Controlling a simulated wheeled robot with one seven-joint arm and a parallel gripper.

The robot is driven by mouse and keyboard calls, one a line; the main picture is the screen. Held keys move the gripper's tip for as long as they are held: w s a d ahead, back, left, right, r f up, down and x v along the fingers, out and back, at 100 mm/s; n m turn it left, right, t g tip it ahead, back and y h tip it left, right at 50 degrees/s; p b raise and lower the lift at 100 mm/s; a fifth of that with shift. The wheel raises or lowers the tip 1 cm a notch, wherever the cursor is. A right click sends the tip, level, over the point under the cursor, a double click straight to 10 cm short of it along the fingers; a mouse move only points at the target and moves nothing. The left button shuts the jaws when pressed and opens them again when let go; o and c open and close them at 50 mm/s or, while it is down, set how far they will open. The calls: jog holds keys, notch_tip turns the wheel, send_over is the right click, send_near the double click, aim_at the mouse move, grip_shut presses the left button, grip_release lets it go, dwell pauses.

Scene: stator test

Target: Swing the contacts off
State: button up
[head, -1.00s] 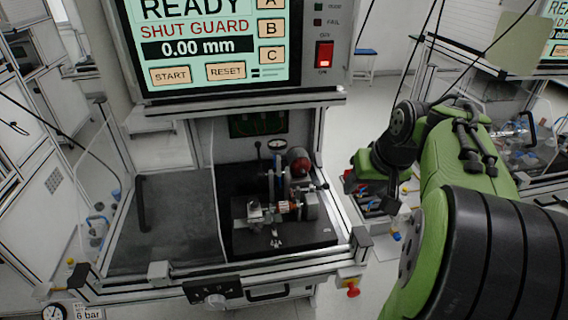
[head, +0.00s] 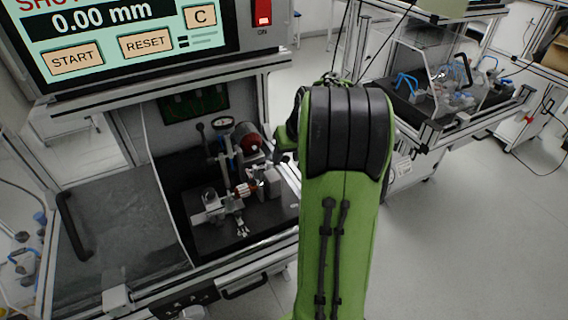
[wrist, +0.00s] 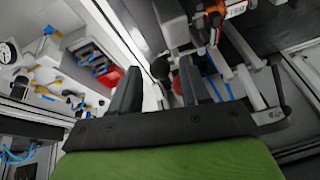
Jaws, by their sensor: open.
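The test fixture stands on a dark base plate (head: 215,235) inside the bench cell. I cannot tell which piece is the contacts. My gripper (wrist: 160,78) is open and empty in the wrist view, its two dark fingers apart. Fixture metalwork and an orange part (wrist: 236,9) lie beyond and right of the fingers.
The screen (head: 120,40) hangs above, showing 0.00 mm. Metal frame posts edge the cell. Another bench (head: 455,100) with clear-walled boxes stands back right. Open floor lies at the right.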

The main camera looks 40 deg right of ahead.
aim_at(267, 165)
jog(key=x, duration=0.3)
jog(key=shift+w+f, duration=0.1)
jog(key=shift+f, duration=0.05)
jog(key=shift+c, duration=0.4)
grip_shut()
